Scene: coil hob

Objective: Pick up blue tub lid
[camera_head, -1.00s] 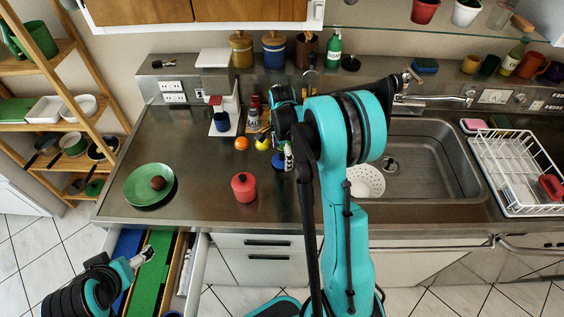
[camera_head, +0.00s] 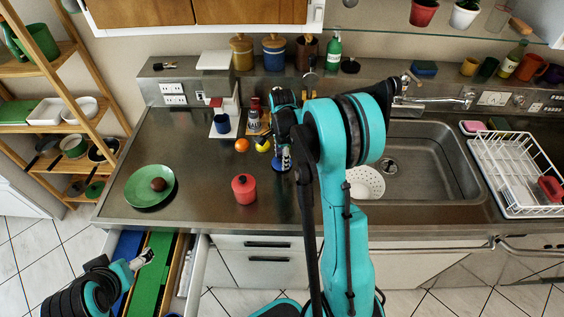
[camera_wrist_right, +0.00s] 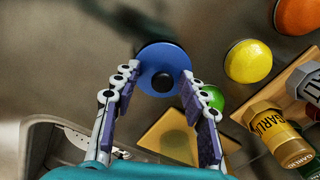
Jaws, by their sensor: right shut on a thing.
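The blue tub lid (camera_wrist_right: 175,57), a round blue disc with a dark knob, is between the fingertips of my right gripper (camera_wrist_right: 159,74) in the wrist view. The gripper is shut on it, with one finger on each side. In the head view my right gripper (camera_head: 281,158) is low over the counter, and the lid is mostly hidden by it. I cannot tell whether the lid touches the counter. My left gripper (camera_head: 144,257) is at the lower left, over the open drawer, and its jaws are too small to read.
A yellow lemon (camera_wrist_right: 248,61), an orange (camera_head: 242,145) and a rack with spice jars (camera_wrist_right: 276,127) stand close to the lid. A red pot (camera_head: 244,188) and a green plate (camera_head: 138,192) are to the left. The sink (camera_head: 428,170) is to the right.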

